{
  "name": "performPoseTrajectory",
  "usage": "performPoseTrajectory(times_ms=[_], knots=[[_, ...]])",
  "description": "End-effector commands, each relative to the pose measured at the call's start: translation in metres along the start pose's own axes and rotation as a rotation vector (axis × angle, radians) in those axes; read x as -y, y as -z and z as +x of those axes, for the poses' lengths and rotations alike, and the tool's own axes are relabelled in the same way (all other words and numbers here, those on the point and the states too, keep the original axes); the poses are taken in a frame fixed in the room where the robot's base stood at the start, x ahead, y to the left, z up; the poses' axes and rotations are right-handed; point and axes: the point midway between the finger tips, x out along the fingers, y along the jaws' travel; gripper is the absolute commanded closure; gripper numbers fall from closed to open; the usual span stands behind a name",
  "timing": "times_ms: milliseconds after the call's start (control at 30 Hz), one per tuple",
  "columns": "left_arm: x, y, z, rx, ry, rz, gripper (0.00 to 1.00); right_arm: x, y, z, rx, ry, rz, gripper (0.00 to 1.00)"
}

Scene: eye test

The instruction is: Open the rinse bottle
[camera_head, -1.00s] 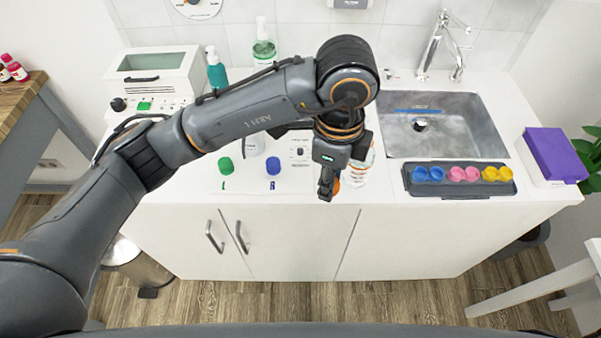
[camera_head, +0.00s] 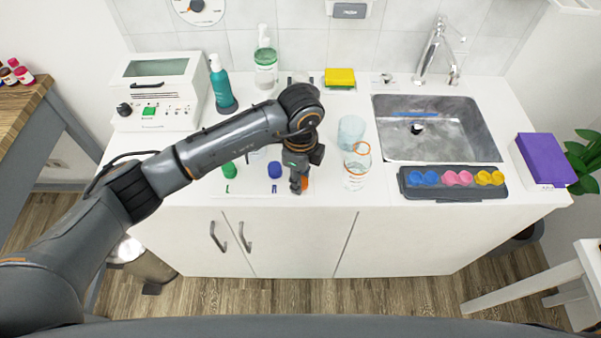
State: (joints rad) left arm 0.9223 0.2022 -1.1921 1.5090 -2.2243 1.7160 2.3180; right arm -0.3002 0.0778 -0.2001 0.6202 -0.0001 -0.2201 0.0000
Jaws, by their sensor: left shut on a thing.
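The rinse bottle (camera_head: 356,172) stands upright on the counter, clear and white with an orange ring around its open top. My left gripper (camera_head: 299,186) is to the left of the bottle, apart from it, pointing down over the counter's front part. It is shut on an orange cap (camera_head: 305,184), mostly hidden by the fingers. A green cap (camera_head: 229,170) and a blue cap (camera_head: 275,169) are to the left of the gripper on a white mat (camera_head: 216,188). My right gripper is not in view.
A clear bluish cup (camera_head: 351,130) stands just behind the bottle. A dark tray (camera_head: 408,189) with coloured cups lies to the right, in front of the sink (camera_head: 455,140). A teal pump bottle (camera_head: 221,86) and a white device (camera_head: 158,92) stand at the back left.

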Motion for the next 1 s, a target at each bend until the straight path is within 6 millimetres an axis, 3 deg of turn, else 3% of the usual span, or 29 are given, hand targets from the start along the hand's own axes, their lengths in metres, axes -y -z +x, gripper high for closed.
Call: performPoseTrajectory(times_ms=[300,333,433,833,1000], knots=[[0.0,0.001,0.005,0.0,0.0,0.0,1.0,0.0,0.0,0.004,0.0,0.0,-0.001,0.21],[0.0,0.001,0.004,-0.001,0.0,0.0,0.64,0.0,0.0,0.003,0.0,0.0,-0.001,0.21],[0.0,0.001,0.003,-0.001,0.0,0.0,0.45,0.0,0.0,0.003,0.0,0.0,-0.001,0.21],[0.001,0.001,-0.003,-0.001,0.002,0.0,0.45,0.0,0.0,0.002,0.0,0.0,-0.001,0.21],[0.001,0.001,-0.03,-0.002,0.006,0.002,0.45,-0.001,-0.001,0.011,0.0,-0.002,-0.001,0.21]])
